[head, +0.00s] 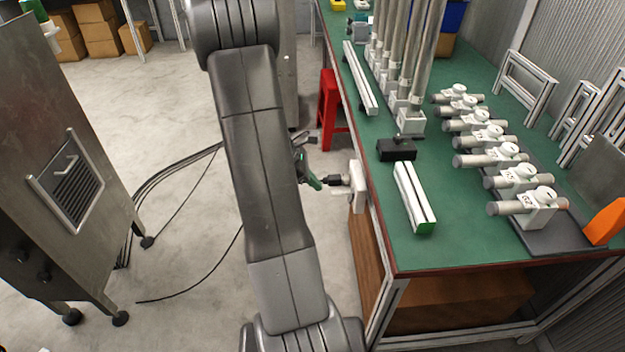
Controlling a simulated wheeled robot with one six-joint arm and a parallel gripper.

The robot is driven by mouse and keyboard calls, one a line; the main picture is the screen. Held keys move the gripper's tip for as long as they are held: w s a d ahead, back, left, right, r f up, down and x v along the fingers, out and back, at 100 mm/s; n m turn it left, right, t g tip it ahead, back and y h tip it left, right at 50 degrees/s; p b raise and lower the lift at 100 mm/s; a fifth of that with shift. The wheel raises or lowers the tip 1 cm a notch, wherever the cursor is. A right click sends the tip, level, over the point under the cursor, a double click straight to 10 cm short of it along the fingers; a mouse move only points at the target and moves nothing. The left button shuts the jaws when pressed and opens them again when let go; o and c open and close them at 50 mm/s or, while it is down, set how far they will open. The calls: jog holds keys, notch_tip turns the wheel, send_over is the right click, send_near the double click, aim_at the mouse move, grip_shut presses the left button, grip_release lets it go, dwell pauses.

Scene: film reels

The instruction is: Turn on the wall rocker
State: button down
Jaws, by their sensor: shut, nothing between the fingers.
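A pale box (357,188) is fixed at the left edge of the green-topped workbench. It looks like the housing of the wall rocker. Its left side faces my gripper, and the rocker's own face and position are too small to make out. My gripper (337,181) shows as a small dark and green end sticking out to the right from behind my arm. It is shut and empty, and its tips are right at the left side of the box. I cannot tell whether they touch it. My arm hides the rest of the gripper.
The workbench (385,240) carries a pale rail (414,197), a black block (396,149), upright metal tubes and a row of clamp fittings. A red stool (330,112) stands behind the gripper. A metal cabinet (60,170) stands left, with cables across the otherwise open floor.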

aim_at(350, 196)
jog(key=d+f+b, duration=0.1)
jog(key=d+f, duration=0.4)
jog(key=d, duration=0.2)
jog(key=shift+f+b, duration=0.15)
jog(key=shift+b, duration=0.15)
jog(key=shift+d, duration=0.1)
jog(key=shift+d+f+h+b, duration=0.2)
jog(key=shift+h+b, duration=0.2)
jog(key=shift+b, duration=0.3)
jog(key=shift+r, duration=0.15)
